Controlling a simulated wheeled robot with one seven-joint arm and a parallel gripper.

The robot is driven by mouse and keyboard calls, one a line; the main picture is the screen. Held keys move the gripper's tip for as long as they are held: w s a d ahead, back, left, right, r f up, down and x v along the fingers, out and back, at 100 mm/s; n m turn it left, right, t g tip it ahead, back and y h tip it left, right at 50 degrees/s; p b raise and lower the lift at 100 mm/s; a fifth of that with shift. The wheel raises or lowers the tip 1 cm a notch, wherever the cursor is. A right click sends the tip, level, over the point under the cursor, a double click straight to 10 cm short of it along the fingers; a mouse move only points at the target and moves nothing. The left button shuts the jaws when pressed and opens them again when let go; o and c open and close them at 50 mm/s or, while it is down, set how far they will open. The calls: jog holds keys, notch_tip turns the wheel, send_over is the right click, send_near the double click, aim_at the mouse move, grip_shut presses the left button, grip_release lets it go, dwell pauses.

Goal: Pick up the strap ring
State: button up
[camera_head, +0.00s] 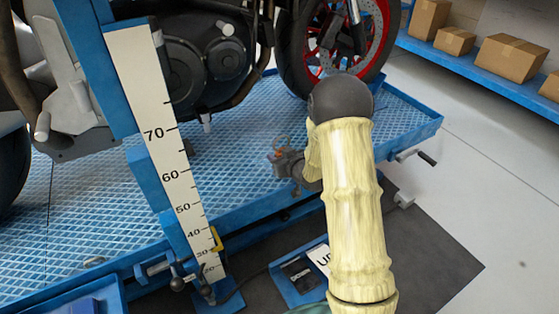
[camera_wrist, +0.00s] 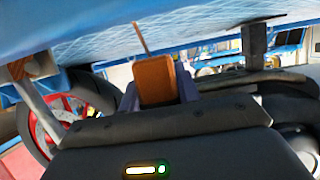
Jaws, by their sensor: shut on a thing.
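My gripper (camera_head: 280,160) is over the blue mesh deck of the lift, near its front edge, below my cream-sleeved arm. In the wrist view my gripper (camera_wrist: 158,93) has its two fingers on either side of an orange block, which I take to be part of the strap ring (camera_wrist: 156,78). A thin brownish bar stands out beyond the block. In the head view only a small orange spot of the strap ring (camera_head: 279,153) shows at the fingertips, with a faint thin loop just above. I cannot tell whether it touches the deck.
A motorcycle (camera_head: 205,60) stands on the blue lift deck (camera_head: 400,112) behind my gripper. A white height scale (camera_head: 160,120) on a blue post rises to the left. A crank handle (camera_head: 425,158) juts from the deck's right side. Cardboard boxes (camera_head: 510,58) sit on a blue shelf at upper right.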

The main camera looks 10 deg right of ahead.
notch_tip(320, 180, up, 14)
jog(key=p, duration=0.6)
jog(key=shift+f, duration=0.2)
jog(key=shift+a+f+p, duration=0.1)
jog(key=shift+p, duration=0.35)
jog(key=shift+s+a+f+h+p, duration=0.25)
jog(key=shift+f+p, duration=0.2)
jog(key=shift+p, duration=0.6)
jog(key=s+d+f+m+h+p, duration=0.1)
jog(key=s+f+m+h+p, duration=0.3)
jog(key=s+f+p, duration=0.55)
notch_tip(320, 180, up, 42)
jog(key=s+p, duration=0.2)
jog(key=p, duration=3.7)
jog(key=shift+s+t, duration=0.15)
jog(key=shift+t, duration=0.15)
jog(key=shift+d, duration=0.1)
